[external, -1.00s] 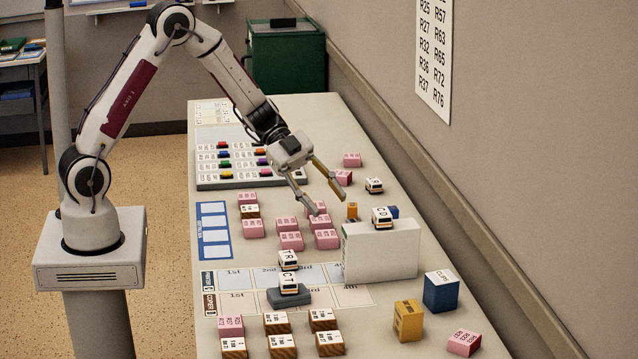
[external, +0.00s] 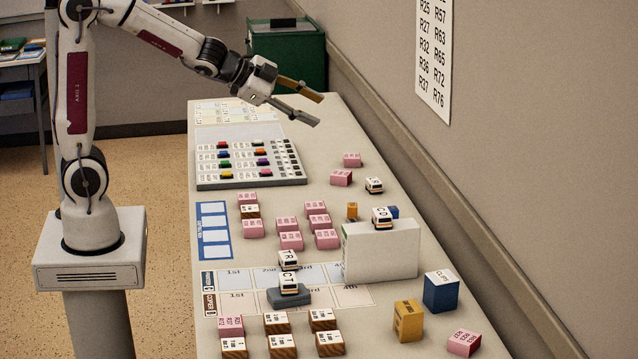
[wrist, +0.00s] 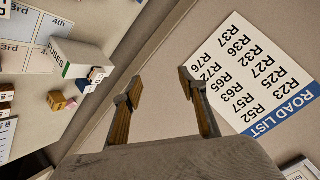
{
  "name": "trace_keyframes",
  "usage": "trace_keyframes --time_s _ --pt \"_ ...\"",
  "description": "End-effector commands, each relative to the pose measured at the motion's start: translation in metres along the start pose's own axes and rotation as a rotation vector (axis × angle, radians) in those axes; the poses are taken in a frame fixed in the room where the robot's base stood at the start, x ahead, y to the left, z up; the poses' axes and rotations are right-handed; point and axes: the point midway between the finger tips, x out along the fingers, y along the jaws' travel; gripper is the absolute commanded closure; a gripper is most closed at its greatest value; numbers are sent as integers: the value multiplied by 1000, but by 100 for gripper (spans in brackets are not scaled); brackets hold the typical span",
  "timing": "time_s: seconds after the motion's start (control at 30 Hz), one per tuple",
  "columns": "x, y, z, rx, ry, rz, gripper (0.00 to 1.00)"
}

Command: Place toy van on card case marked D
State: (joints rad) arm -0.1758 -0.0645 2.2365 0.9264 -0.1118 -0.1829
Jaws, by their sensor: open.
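Several small white toy vans with dark stripes and lettered roofs show in the external view. One van (external: 374,185) stands alone at the right side of the table. Another van (external: 382,216) is at the white box and also shows in the wrist view (wrist: 95,77). A van marked TR (external: 288,259) stands behind one marked CT (external: 289,283), which sits on a grey-blue block (external: 289,298). I cannot make out which thing is the card case marked D. My gripper (external: 318,110) is open and empty, high above the table's far part; its fingers show in the wrist view (wrist: 160,80).
A white box (external: 385,255), marked FUSES in the wrist view (wrist: 82,50), stands at the table's right. Several pink blocks (external: 291,240) fill the middle. A blue box (external: 441,292) and yellow block (external: 408,320) stand nearer. A grey tray (external: 250,182) lies beyond; the wall borders the right.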

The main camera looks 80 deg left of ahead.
Motion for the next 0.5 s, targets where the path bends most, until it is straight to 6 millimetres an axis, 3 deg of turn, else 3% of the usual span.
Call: trace_keyframes --time_s 0.27,0.5 --pt "-62 -3 26 -157 -132 -72 58" --pt "-115 20 57 -301 -248 -67 58"
